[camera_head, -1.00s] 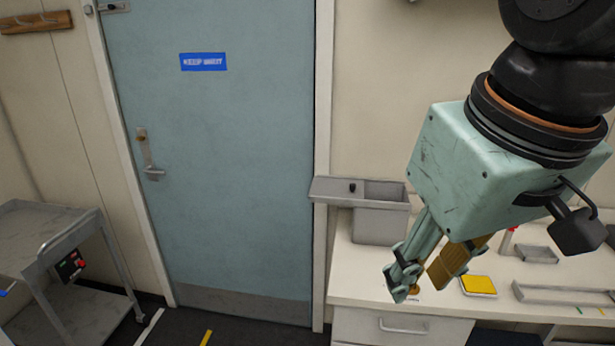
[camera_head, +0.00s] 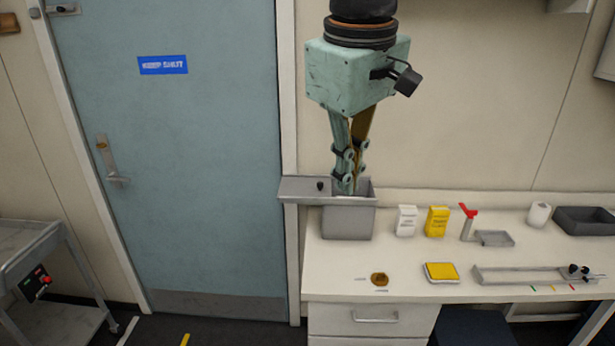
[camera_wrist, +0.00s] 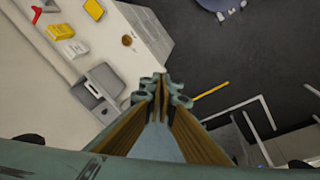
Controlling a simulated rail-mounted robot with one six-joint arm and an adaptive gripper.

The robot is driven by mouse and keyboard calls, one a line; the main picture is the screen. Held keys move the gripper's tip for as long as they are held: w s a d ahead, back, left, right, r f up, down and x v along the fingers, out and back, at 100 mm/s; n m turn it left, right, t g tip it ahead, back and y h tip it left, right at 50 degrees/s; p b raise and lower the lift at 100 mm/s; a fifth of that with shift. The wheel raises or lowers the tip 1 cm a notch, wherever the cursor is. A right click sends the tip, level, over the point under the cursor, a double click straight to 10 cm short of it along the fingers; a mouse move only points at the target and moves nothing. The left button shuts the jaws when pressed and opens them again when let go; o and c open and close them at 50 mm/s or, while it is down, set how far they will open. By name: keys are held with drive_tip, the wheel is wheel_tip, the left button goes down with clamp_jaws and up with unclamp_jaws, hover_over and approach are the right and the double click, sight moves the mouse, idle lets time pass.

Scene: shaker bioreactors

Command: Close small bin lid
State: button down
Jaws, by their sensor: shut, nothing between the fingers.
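The small grey bin (camera_head: 348,222) stands at the left end of the bench. Its flat grey lid (camera_head: 300,188), with a black knob (camera_head: 320,186), sits shifted to the left and overhangs the bench end. The right part of the bin's top is uncovered. My gripper (camera_head: 345,190) points down, shut and empty. Its fingertips overlap the bin's opening in the head view, right of the knob, and hide part of it. In the wrist view the bin (camera_wrist: 109,80) and lid (camera_wrist: 93,90) appear left of my fingertips (camera_wrist: 161,82), apart from them. Contact is not visible.
On the bench (camera_head: 400,262), right of the bin, stand a white box (camera_head: 405,221), a yellow box (camera_head: 437,222) and a red-topped item (camera_head: 467,222). A yellow pad (camera_head: 441,272) lies nearer the front. The door (camera_head: 200,150) is left; a metal cart (camera_head: 45,260) stands lower left.

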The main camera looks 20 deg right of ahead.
drive_tip(key=w+f+n+g+h+p, duration=0.1)
drive_tip(key=w+f+n+p, duration=0.15)
drive_tip(key=w, duration=0.95)
drive_tip(key=w+d+f+n+p, duration=0.1)
drive_tip(key=w+f+n+p, duration=0.15)
drive_tip(key=w, duration=0.85)
drive_tip(key=w+f+n+g+h+p, duration=0.1)
drive_tip(key=w+n+p, duration=0.2)
drive_tip(key=w, duration=0.9)
drive_tip(key=w+f+n+g+h+p, duration=0.1)
drive_tip(key=w+f+n, duration=0.3)
drive_tip(key=w+f, duration=0.6)
drive_tip(key=shift+w+p, duration=0.65)
drive_tip(key=shift+p, duration=0.15)
drive_tip(key=shift+a+f, duration=0.1)
drive_tip(key=shift+f, duration=0.05)
drive_tip(key=p, duration=0.1)
approach(316, 190)
drive_tip(key=a+f, duration=0.1)
drive_tip(key=f, duration=0.1)
drive_tip(key=a+f, duration=0.1)
drive_tip(key=f, duration=0.1)
drive_tip(key=shift+a+f, duration=0.1)
drive_tip(key=shift+a, duration=0.2)
drive_tip(key=d, duration=0.2)
drive_tip(key=shift+s+d+p, duration=0.1)
drive_tip(key=shift+d+p, duration=0.2)
drive_tip(key=shift+d, duration=0.7)
